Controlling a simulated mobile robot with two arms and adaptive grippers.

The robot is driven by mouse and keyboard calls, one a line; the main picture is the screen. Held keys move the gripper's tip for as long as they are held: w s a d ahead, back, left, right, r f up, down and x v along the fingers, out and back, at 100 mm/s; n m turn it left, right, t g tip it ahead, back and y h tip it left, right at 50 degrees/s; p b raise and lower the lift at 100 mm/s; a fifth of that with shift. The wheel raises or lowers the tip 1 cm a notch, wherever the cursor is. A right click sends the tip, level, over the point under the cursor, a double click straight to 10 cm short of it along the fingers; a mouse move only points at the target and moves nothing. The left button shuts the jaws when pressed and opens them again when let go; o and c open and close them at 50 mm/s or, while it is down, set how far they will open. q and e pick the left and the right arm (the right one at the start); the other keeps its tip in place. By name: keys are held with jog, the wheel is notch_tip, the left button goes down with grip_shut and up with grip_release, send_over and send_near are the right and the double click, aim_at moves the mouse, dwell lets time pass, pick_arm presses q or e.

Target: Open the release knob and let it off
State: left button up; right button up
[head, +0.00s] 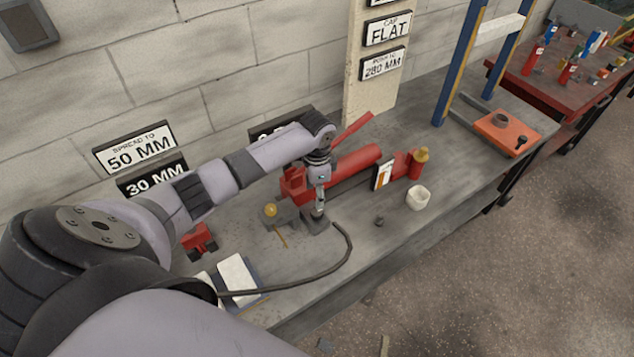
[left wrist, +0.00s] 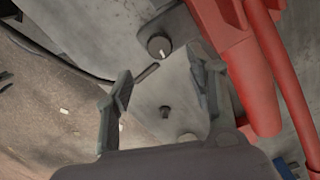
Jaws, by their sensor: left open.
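The red hand pump (head: 345,165) lies on the grey bench with its red lever (head: 345,132) angled up. In the left wrist view the pump's red body (left wrist: 235,60) fills the upper right. A dark round knob with a pale mark (left wrist: 159,46), apparently the release knob, sits on a grey block beside the red body. My left gripper (head: 319,212) is over the near end of the pump and hides part of it in the head view. In the left wrist view its fingers (left wrist: 163,70) are apart, with the knob just beyond their tips and nothing held between them.
A black hose (head: 345,260) curves across the bench front. A white cup (head: 418,197), a small dark part (head: 379,221) and a red bottle with yellow top (head: 416,165) stand right. A yellow-topped gauge-like piece (head: 270,210) is left. An orange plate (head: 507,132) lies far right.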

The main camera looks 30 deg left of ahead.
pick_arm(q)
jog(key=shift+r, duration=1.75)
